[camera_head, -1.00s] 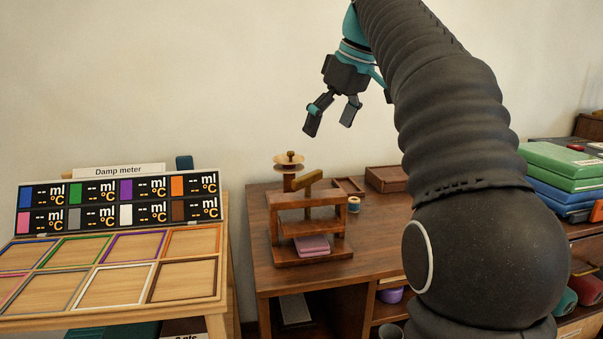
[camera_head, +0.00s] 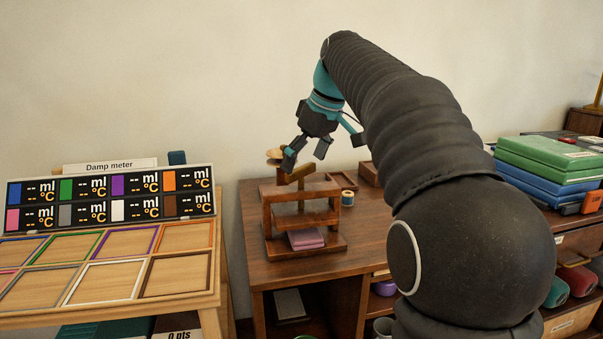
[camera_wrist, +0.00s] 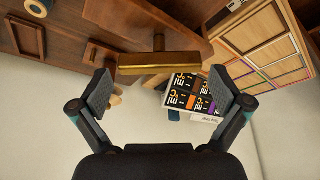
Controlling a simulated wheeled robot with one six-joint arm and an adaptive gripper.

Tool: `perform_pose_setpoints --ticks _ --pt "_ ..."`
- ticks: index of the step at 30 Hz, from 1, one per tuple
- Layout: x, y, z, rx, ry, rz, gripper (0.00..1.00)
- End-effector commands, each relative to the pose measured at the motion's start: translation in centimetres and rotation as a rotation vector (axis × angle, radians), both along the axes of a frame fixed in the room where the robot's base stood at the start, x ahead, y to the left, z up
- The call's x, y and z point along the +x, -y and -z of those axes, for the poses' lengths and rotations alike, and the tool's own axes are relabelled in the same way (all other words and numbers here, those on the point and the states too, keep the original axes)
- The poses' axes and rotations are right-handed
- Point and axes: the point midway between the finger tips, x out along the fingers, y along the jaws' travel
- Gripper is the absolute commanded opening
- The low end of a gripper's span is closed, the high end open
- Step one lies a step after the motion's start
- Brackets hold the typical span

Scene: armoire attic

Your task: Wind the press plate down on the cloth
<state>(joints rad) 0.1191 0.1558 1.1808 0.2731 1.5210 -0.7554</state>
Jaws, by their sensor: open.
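The wooden press (camera_head: 270,218) stands on the desk, with its brass crank bar (camera_head: 297,173) on top. The press plate (camera_head: 305,218) sits inside the frame, above a folded pink cloth (camera_head: 305,239) on the press's base; a gap shows between plate and cloth. My gripper (camera_head: 305,156) is open and empty, pointing down just above the brass bar. In the wrist view the brass bar (camera_wrist: 158,63) lies crosswise ahead of the open fingers (camera_wrist: 161,88), roughly centred between them. I cannot tell whether a finger touches it. The plate and cloth are not clearly seen in the wrist view.
A round-topped stand (camera_head: 274,156) is partly hidden behind my left finger. A thread spool (camera_head: 347,197) and a wooden box (camera_head: 370,173) are right of the press. The damp meter board (camera_head: 110,198) stands left. Stacked cases (camera_head: 550,160) lie right. The desk's front is clear.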

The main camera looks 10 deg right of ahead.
Motion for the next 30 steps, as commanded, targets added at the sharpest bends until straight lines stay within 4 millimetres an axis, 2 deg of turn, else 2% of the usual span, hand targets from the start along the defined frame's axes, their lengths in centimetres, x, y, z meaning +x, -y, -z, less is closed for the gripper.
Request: perform_pose_setpoints --ticks 1,6,17,21,22,30 --pt "0.2 -0.2 0.8 0.001 -0.002 -0.002 1.0" --pt "0.6 -0.5 1.9 0.0 -0.001 0.0 1.0" --pt "0.7 -0.6 2.2 -0.001 0.001 0.0 1.0" --pt "0.7 -0.6 2.2 0.0 0.0 0.0 0.65" --pt "0.7 -0.6 2.2 0.0 0.0 0.0 0.59" --pt "0.7 -0.6 2.1 0.0 0.0 0.017 0.59"
